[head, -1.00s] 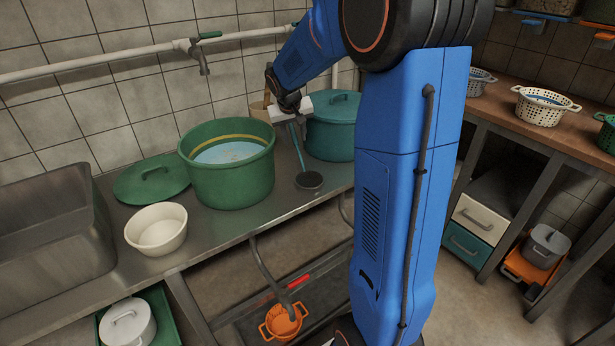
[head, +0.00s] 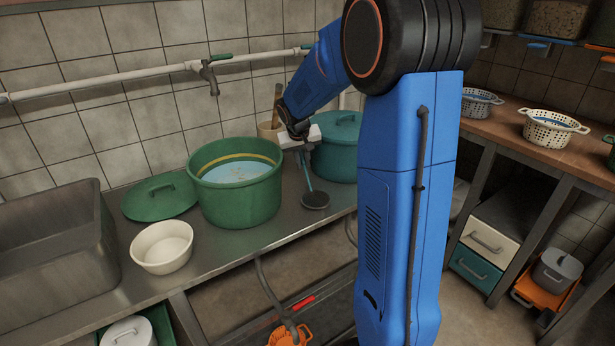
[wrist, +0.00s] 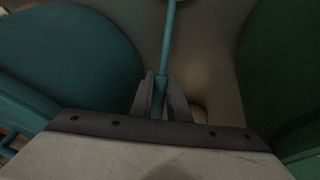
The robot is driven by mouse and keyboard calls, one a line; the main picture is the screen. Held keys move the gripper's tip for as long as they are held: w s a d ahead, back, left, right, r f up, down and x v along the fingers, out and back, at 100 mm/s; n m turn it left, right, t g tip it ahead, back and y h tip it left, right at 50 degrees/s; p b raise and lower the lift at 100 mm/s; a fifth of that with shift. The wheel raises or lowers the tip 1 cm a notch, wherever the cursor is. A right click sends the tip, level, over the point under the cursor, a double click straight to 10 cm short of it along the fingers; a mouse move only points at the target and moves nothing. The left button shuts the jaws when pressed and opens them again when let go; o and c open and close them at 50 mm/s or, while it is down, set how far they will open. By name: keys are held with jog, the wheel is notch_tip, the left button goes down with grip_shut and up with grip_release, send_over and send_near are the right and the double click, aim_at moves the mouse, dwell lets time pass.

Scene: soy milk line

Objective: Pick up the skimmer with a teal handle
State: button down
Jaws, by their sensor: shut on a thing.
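The skimmer with a teal handle (head: 307,172) hangs from my gripper (head: 301,147), its dark round head (head: 315,200) low over the steel counter. I cannot tell whether the head touches the counter. In the wrist view my gripper (wrist: 160,95) has its two fingers shut on the teal handle (wrist: 169,40), which runs up and away between them. The skimmer is between the green pot and the teal pot.
The green pot (head: 232,200) with liquid is to the left, the lidded teal pot (head: 338,155) close to the right. A green lid (head: 160,197) and white bowl (head: 162,247) lie farther left on the counter (head: 235,246). A pipe tap (head: 210,75) is above.

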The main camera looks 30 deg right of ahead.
notch_tip(320, 180, up, 10)
jog(key=shift+f, duration=0.1)
jog(key=c, duration=2.3)
grip_release()
grip_shut()
